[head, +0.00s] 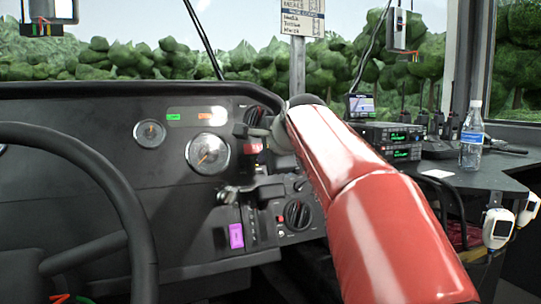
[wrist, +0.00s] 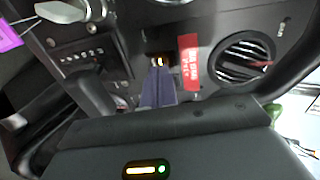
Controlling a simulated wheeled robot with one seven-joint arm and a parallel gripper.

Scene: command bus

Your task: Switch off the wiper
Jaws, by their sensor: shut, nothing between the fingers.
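My gripper (wrist: 157,72) is shut and empty. Its fingers point at the dark dashboard panel in the wrist view. In that view the red arm reaches to the panel, and the fingertips are hard to make out.
A round vent (wrist: 245,58) is right of the label. A silver-knobbed lever (head: 250,191) and a purple tag (head: 236,236) are lower on the dashboard. The steering wheel (head: 135,215) is left. Radios (head: 395,133) and a bottle (head: 472,138) stand on the right-hand shelf.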

